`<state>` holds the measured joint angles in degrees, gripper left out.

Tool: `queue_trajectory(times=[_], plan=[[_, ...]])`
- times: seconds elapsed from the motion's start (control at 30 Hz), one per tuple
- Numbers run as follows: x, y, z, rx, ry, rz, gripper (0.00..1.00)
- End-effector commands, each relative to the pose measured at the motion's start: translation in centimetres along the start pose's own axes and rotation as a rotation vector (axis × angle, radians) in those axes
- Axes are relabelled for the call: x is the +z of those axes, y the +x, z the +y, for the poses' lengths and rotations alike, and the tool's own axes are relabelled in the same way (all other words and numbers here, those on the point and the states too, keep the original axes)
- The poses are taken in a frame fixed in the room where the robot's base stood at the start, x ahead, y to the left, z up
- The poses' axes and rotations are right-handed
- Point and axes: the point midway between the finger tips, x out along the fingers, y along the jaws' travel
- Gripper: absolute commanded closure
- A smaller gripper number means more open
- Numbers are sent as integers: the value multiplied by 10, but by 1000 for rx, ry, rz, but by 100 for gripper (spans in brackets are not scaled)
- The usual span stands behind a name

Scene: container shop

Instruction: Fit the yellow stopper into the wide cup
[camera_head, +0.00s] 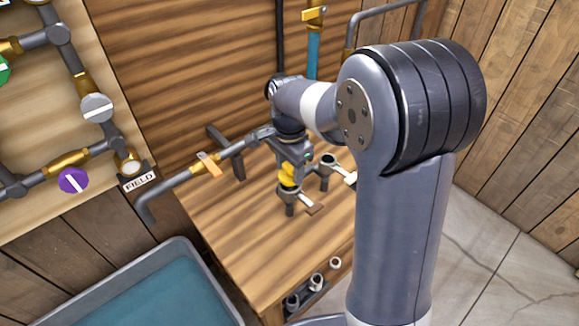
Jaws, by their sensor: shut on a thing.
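My gripper (292,163) points down over the wooden bench and is shut on the yellow stopper (288,176). The stopper is directly above a dark grey cup (288,190) on a short post, with a small tag at its right. The stopper's lower end is at the cup's mouth. I cannot tell whether it is inside or just above it. A second grey cup (328,162) on a post stands behind and to the right, with its own pale tag. Which of the two is the wide cup is too small to tell.
My own arm hides the bench's right side. A grey pipe with a yellow valve (208,164) runs along the left of the bench (240,235). Several small fittings sit in a rack (317,282) at the front edge. A water-filled tub (180,250) stands at lower left.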

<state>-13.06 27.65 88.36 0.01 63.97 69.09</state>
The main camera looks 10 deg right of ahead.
Motion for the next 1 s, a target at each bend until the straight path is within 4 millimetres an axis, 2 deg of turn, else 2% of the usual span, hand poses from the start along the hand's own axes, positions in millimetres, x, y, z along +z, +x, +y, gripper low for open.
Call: queue_trajectory(times=[0.6,1.0], plan=[[0,15,0,0,0,0,72],[0,16,0,0,0,0,72]])
